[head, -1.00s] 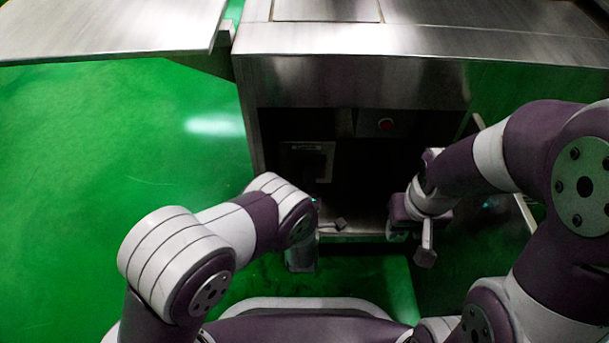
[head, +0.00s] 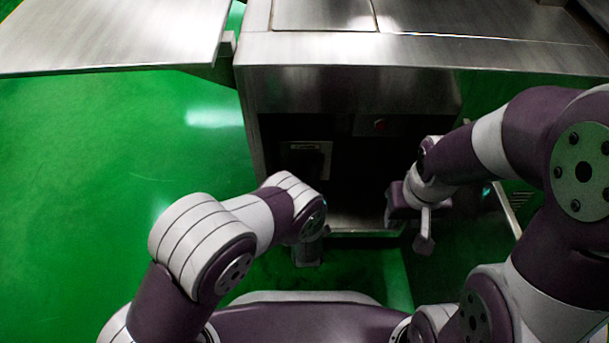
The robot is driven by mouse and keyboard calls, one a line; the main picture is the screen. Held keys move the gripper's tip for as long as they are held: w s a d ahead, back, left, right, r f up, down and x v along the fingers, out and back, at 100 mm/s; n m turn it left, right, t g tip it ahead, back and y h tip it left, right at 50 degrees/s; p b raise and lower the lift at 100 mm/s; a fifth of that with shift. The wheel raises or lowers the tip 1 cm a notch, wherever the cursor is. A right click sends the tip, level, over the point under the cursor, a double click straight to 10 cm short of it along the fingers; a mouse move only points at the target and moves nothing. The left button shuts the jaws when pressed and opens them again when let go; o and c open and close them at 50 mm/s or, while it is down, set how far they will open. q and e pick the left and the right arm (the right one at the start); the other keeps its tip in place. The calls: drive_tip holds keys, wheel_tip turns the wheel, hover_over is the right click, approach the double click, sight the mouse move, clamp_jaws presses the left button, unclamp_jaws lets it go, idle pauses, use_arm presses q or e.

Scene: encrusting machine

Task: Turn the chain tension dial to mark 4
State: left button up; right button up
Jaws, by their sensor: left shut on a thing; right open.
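I cannot make out the chain tension dial or its marks in the head view. The front of the steel machine (head: 350,88) has a dark recess below its top. A small labelled panel (head: 305,148) is at the recess's left side. My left gripper (head: 325,231) is low in front of the recess, below that panel. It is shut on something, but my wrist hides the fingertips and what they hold. My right gripper (head: 408,226) is open at the lower right of the recess, with nothing seen between its fingers.
A steel table (head: 110,35) juts out at the upper left. The green floor (head: 80,190) is clear on the left.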

use_arm(q)
drive_tip(key=shift+m, duration=0.3)
idle(0.4)
drive_tip(key=o, duration=1.1)
drive_tip(key=shift+c, duration=0.2)
